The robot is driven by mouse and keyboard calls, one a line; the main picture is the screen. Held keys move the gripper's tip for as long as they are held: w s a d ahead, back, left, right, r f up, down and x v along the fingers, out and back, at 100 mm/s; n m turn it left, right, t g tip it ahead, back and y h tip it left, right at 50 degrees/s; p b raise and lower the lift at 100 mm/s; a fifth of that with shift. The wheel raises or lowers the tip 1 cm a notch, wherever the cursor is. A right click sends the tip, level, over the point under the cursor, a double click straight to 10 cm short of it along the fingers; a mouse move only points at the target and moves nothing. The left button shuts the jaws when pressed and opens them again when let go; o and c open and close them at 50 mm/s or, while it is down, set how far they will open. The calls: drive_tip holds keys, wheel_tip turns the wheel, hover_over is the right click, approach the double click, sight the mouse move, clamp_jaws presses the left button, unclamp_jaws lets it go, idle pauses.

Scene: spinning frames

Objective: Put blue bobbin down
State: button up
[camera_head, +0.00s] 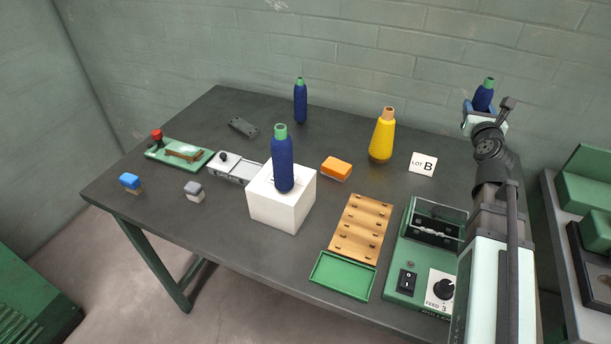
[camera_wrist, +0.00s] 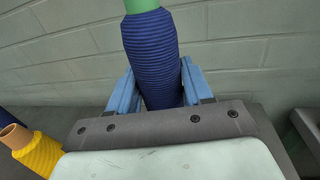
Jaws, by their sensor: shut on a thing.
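A blue bobbin with a green top (camera_head: 484,95) is held in my gripper (camera_head: 478,115) at the right of the head view, near the table's far right corner. In the wrist view the blue bobbin (camera_wrist: 151,55) stands roughly upright between the two light blue fingers of my gripper (camera_wrist: 153,88), which are shut on it. Its lower end is hidden behind my gripper, so I cannot tell whether it touches the table. Two other blue bobbins show in the head view: one (camera_head: 283,165) on a white block (camera_head: 283,207), one (camera_head: 300,103) at the table's back.
A yellow bobbin (camera_head: 382,138) and a "LOT B" card (camera_head: 423,163) stand left of my arm. A wooden pegboard (camera_head: 361,228), green tray (camera_head: 342,276) and green feed machine (camera_head: 405,287) occupy the front right. The dark table (camera_head: 345,115) is clear between the back blue bobbin and the yellow one.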

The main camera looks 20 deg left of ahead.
drive_tip(key=s+a+r+n+g+y, duration=0.1)
drive_tip(key=s+a+r+n+y, duration=0.2)
drive_tip(key=a, duration=0.8)
drive_tip(key=s+a+r+n+g+y, duration=0.1)
drive_tip(key=s+a+r+g+y, duration=0.2)
drive_tip(key=a, duration=0.8)
drive_tip(key=s+a+r+n+y, duration=0.25)
drive_tip(key=s+a, duration=0.25)
drive_tip(key=a, duration=0.7)
drive_tip(key=s+a+n+g+y, duration=0.5)
drive_tip(key=s+a+g, duration=0.2)
drive_tip(key=s+a, duration=0.1)
drive_tip(key=s+n+g+y, duration=0.1)
drive_tip(key=s+n+g, duration=0.7)
drive_tip(key=s+g, duration=0.45)
drive_tip(key=shift+t, duration=0.35)
drive_tip(key=shift+s+a+f, duration=0.1)
drive_tip(key=shift+s+f, duration=0.05)
drive_tip(key=shift+f, duration=2.25)
drive_tip(key=shift+s+a+f, duration=0.1)
drive_tip(key=shift+f, duration=2.25)
drive_tip(key=shift+f, duration=0.1)
drive_tip(key=o, duration=0.8)
